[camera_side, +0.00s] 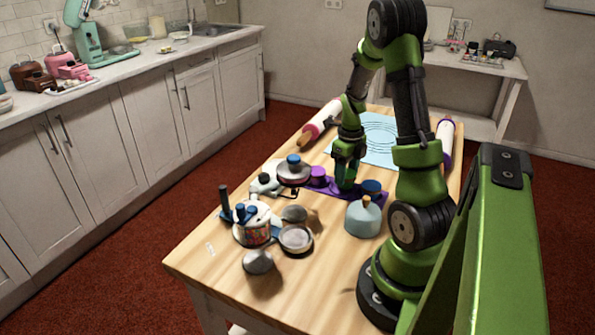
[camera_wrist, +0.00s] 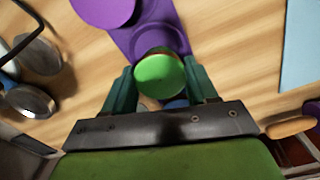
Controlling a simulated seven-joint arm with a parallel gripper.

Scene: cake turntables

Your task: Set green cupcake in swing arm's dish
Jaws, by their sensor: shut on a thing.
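The green cupcake (camera_wrist: 160,76) shows as a green round top between the fingers of my gripper (camera_wrist: 162,84) in the wrist view. The gripper is shut on it, over the purple tray (camera_wrist: 129,43). In the side view my gripper (camera_side: 347,172) points down at the purple tray (camera_side: 335,190); I cannot make out the cupcake there. Several small round dishes stand at the front left, including a pale dish (camera_side: 296,238) and a metal dish (camera_side: 258,262). I cannot tell which belongs to the swing arm. Metal dishes (camera_wrist: 28,101) also show at the wrist view's left.
A purple cupcake (camera_side: 317,175) and a blue one (camera_side: 371,187) are beside my gripper. A turntable with a blue knob (camera_side: 293,170) is to the left. Rolling pins (camera_side: 318,123) and a blue mat (camera_side: 383,132) lie behind.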

